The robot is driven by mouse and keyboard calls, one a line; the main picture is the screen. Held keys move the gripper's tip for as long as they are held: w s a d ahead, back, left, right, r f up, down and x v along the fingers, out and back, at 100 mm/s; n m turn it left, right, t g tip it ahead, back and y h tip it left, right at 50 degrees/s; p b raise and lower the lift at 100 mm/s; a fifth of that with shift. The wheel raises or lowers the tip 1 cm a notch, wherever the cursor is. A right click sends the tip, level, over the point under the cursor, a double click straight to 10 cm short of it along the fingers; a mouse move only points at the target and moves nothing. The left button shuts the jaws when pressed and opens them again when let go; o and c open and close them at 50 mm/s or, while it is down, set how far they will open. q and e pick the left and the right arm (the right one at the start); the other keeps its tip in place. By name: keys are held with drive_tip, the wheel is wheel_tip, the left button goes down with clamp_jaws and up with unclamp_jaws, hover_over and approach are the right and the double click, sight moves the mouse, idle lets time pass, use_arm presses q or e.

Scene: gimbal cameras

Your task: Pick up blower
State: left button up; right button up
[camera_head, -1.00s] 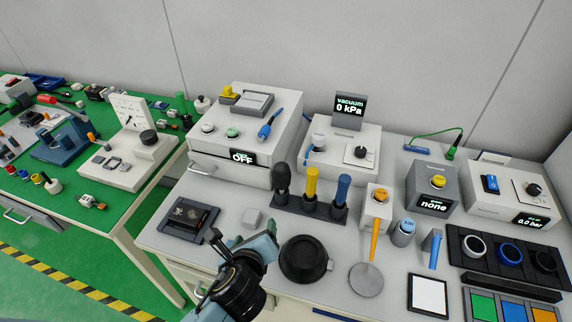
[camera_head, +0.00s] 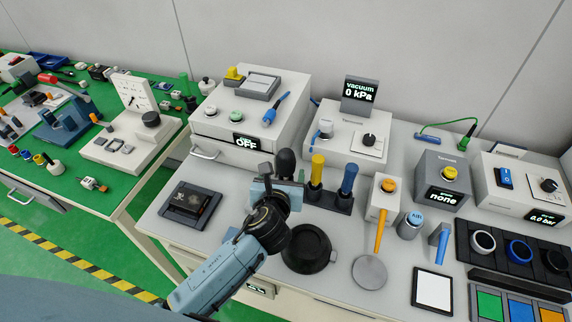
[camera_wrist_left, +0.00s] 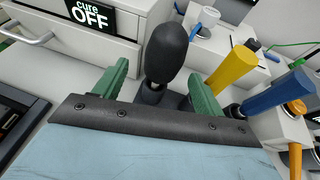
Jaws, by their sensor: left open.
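The blower, a black bulb-shaped tool (camera_head: 286,161), stands upright at the left end of a dark rack (camera_head: 328,201). Its bulb also shows in the left wrist view (camera_wrist_left: 166,55), between the two green fingers. My left gripper (camera_head: 277,186) is open and empty at the near side of the blower, with its fingers pointing at it. In the left wrist view the fingers (camera_wrist_left: 159,74) stand to either side of the blower's lower part; I cannot tell whether they touch it. The gripper hides the blower's base in the head view. My right gripper is not in view.
A yellow-handled tool (camera_head: 317,172) and a blue-handled tool (camera_head: 348,180) stand in the same rack, just right of the blower. The cure box (camera_head: 262,125) is behind. A black round dish (camera_head: 306,250) lies in front, and a dark tray (camera_head: 187,203) lies to the left.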

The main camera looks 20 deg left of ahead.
sight(285, 172)
use_arm(q)
drive_tip(key=b+x, duration=0.1)
drive_tip(key=x, duration=0.3)
drive_tip(key=shift+w+d+f, duration=0.1)
drive_tip(key=shift+w+f, duration=0.1)
drive_tip(key=shift+w, duration=0.15)
drive_tip(key=c, duration=1.1)
wheel_tip(285, 172, up, 10)
drive_tip(key=p, duration=0.3)
drive_tip(key=shift+r, duration=0.1)
